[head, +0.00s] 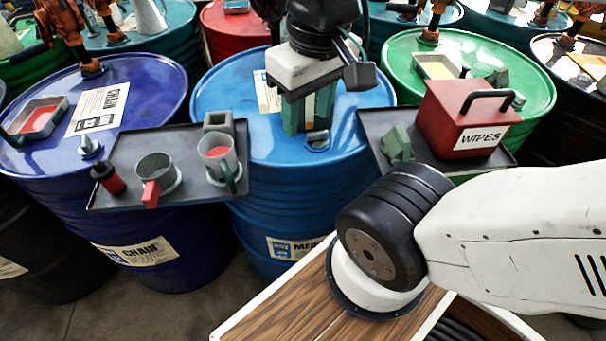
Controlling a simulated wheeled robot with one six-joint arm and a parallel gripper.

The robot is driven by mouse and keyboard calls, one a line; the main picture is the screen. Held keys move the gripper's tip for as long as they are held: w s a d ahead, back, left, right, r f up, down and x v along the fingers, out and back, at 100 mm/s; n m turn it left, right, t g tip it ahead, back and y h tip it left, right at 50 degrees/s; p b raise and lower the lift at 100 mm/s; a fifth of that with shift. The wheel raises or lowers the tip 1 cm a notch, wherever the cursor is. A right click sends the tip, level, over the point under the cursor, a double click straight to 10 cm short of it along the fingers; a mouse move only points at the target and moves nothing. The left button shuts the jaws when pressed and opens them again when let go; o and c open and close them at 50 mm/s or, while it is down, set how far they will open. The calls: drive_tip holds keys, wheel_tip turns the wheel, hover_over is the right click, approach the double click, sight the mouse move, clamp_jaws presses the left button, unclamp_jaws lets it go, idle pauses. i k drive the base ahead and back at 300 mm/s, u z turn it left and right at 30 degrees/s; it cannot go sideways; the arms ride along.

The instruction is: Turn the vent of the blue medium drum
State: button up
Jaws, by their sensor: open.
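The blue medium drum (290,200) stands in the middle of the head view, with a partly readable label on its side. A small metal fitting, which looks like its vent (317,144), sits on the near part of its lid. My gripper (307,128) points down over the lid just behind this fitting in the picture. Its green fingers are open. I cannot tell whether they touch the vent or stand around it, as the fingers hide part of the lid.
A grey tray (130,198) at left holds a mug, a measuring jug and a small red bottle. A tray (378,118) at right holds a red wipes box (465,115) and a green block. Dark blue (60,170) and green (470,55) drums stand close on either side.

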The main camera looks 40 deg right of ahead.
sight(320, 138)
drive_tip(key=z, duration=0.5)
drive_tip(key=k, duration=0.65)
drive_tip(key=z, duration=0.55)
